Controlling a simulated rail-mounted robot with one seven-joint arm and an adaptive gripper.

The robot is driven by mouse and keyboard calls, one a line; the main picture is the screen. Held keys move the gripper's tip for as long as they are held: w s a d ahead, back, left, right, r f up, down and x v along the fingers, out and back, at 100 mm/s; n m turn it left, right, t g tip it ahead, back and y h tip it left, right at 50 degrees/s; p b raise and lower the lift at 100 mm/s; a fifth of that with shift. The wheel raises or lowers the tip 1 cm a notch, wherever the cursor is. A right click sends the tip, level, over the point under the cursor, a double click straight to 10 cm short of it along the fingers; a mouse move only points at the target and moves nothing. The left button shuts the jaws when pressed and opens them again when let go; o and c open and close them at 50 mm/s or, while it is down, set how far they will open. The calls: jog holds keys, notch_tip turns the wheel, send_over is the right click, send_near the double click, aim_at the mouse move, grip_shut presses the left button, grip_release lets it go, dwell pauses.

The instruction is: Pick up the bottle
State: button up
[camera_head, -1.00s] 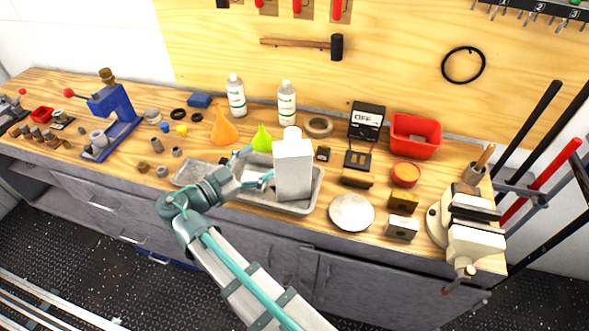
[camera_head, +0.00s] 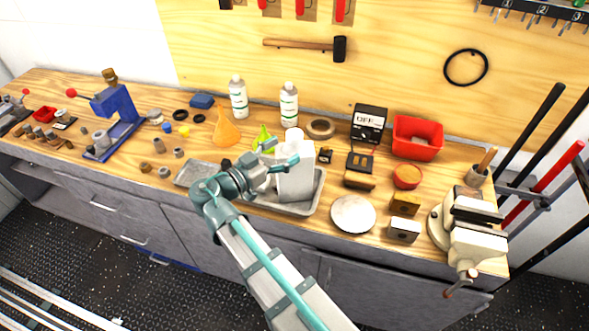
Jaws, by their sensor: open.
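A white square-bodied bottle (camera_head: 296,183) with a round white cap (camera_head: 293,135) stands upright in a grey metal tray (camera_head: 314,201) on the workbench. My gripper (camera_head: 283,152) is open, at the bottle's upper left. One finger lies across the near side of the bottle in the picture, and the other reaches up by its left edge. I cannot tell whether either finger touches it. Two slimmer white bottles with green-marked labels stand farther back, one left (camera_head: 238,97) and one right (camera_head: 288,105), apart from my gripper.
A green funnel (camera_head: 262,137) is close behind my gripper, and an orange funnel (camera_head: 226,128) is left of it. A tape roll (camera_head: 320,127), a pale round disc (camera_head: 353,214) and a red bin (camera_head: 417,137) lie to the right. A vise (camera_head: 472,228) is at the right end.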

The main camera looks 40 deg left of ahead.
aim_at(288, 147)
jog(key=x, duration=0.1)
jog(key=p+x, duration=0.2)
jog(key=shift+w+d+r, duration=0.15)
jog(key=shift+w+r, duration=0.1)
jog(key=shift+r, duration=0.05)
jog(key=shift+w+d+f, duration=0.15)
jog(key=shift+w, duration=0.35)
grip_shut()
